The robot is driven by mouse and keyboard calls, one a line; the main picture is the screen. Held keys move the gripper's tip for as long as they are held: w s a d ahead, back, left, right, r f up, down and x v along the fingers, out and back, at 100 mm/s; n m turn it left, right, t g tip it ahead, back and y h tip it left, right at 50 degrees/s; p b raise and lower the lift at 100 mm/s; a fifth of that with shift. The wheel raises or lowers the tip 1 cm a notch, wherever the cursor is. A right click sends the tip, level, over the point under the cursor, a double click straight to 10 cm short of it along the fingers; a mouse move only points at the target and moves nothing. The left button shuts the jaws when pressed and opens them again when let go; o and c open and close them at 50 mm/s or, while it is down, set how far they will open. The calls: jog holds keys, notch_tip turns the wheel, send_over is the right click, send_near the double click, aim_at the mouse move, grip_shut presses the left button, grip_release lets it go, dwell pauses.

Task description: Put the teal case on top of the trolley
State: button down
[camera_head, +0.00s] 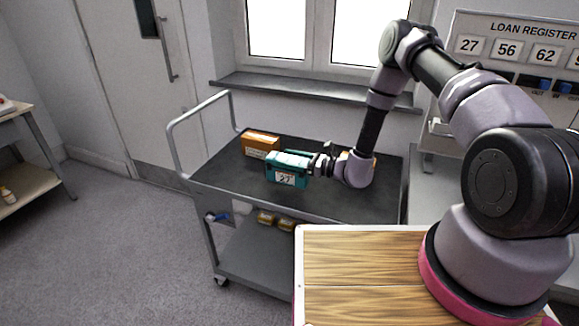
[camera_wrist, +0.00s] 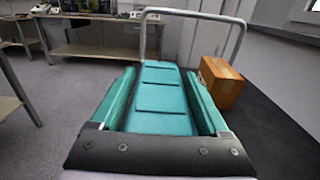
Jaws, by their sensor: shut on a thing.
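The teal case (camera_head: 286,161) has a white label with "27" on its front. It is over the dark top deck of the grey trolley (camera_head: 345,205), toward the middle. My gripper (camera_head: 312,165) reaches it from the right and is shut on it. I cannot tell whether the case's underside touches the deck. In the wrist view the teal case (camera_wrist: 162,100) fills the middle, with the trolley's rail handle (camera_wrist: 195,15) beyond it.
An orange-brown box (camera_head: 260,145) stands on the deck just behind and left of the case; it also shows in the wrist view (camera_wrist: 220,83). Something orange is partly hidden behind my wrist. Small yellow items (camera_head: 275,220) lie on the lower shelf. The deck's front left is clear.

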jog(key=shift+f, duration=1.45)
grip_release()
jog(key=shift+f, duration=0.15)
